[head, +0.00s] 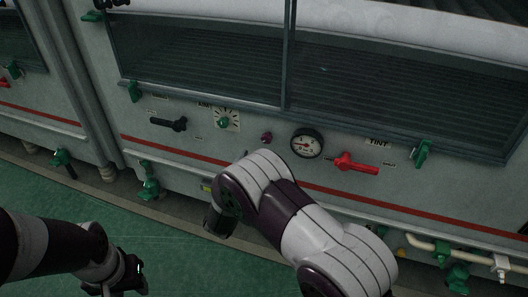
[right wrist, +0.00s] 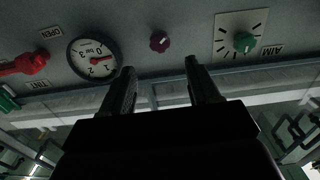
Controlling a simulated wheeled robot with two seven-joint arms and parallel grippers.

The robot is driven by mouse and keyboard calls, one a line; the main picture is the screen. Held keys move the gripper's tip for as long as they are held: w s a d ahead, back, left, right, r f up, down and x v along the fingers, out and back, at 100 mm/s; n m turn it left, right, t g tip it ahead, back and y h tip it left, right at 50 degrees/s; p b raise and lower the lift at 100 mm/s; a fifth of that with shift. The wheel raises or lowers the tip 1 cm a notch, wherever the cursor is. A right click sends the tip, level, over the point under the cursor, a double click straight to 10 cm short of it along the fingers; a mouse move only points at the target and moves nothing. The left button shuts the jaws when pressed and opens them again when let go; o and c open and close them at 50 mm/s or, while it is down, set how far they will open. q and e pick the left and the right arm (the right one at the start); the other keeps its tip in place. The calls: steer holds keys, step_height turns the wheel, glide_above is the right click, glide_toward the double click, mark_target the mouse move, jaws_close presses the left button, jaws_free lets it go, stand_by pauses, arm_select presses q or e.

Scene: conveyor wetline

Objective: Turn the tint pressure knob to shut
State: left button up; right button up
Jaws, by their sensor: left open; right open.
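A small round purple knob (head: 266,137) sits on the grey machine panel, left of a pressure gauge (head: 307,143). A red lever handle (head: 356,164) lies nearly level under the label TINT, right of the gauge. In the right wrist view, upside down, the purple knob (right wrist: 160,41) is beyond and between the fingertips of my right gripper (right wrist: 159,66), which is open, empty and apart from it. The pale mark on the knob is too small to read surely. My right gripper is hidden in the head view. My left gripper (head: 132,278) is open and empty at lower left.
A green knob (head: 224,122) on a white dial and a black lever (head: 168,123) are left of the purple knob. A green handle (head: 422,153) is at right. Pale pipework (head: 440,246) runs below the panel. Green floor (head: 180,262) is open in front.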

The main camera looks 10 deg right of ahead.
mark_target(266, 140)
steer(key=x, duration=0.2)
steer(key=b+x, duration=0.1)
steer(key=x, duration=0.2)
steer(key=b+x, duration=0.1)
steer(key=x, duration=0.1)
steer(key=shift+w+d+f, duration=0.15)
steer(key=shift+w+f, duration=0.05)
steer(key=shift+f, duration=0.05)
steer(key=shift+w+d+r, duration=0.2)
steer(key=shift+w+d, duration=0.05)
steer(key=shift+w, duration=0.15)
steer(key=c, duration=1)
